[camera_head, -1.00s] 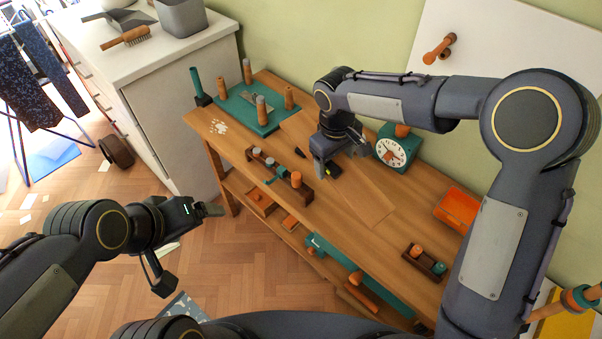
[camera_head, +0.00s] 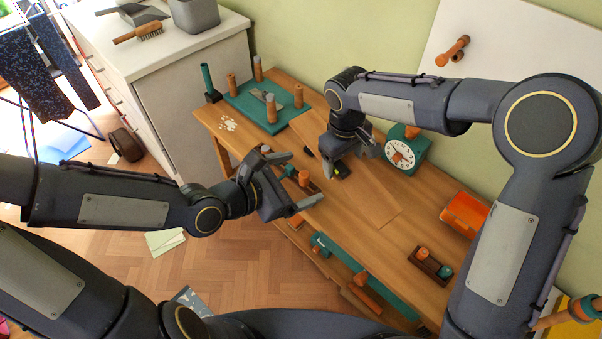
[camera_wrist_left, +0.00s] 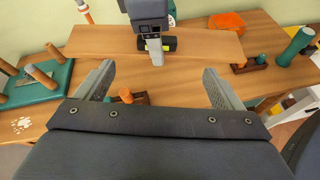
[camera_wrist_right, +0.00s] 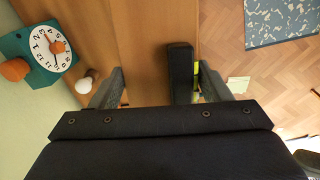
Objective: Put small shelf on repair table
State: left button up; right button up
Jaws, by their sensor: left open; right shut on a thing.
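The small shelf, a plain wooden board (camera_head: 377,204), lies flat on or just over the repair table (camera_head: 425,200); I cannot tell if it touches. It also shows in the left wrist view (camera_wrist_left: 100,40) and right wrist view (camera_wrist_right: 146,50). My right gripper (camera_head: 350,162) is over its middle, shut across its width, with one finger at the near edge. A black piece with yellow (camera_wrist_right: 180,72) is beside that finger. My left gripper (camera_head: 298,178) is open and empty over the table's front edge, short of the board; the board shows beyond its fingers (camera_wrist_left: 157,80).
A teal clock (camera_head: 404,150) stands close behind my right gripper. A teal base with pegs (camera_head: 265,112) is at the table's far left. An orange tray (camera_head: 465,213) and a small block holder (camera_head: 430,264) are to the right. A peg rack partly shows under my left gripper.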

aim_at(340, 165)
pick_arm(q)
jog(key=x, duration=1.2)
jog(key=shift+d+r, duration=0.1)
jog(key=shift+r, duration=0.05)
jog(key=shift+s, duration=0.1)
jog(key=c, duration=1.2)
pick_arm(e)
jog(key=o, duration=1.1)
jog(key=shift+o, duration=0.5)
jog(key=shift+r, duration=0.15)
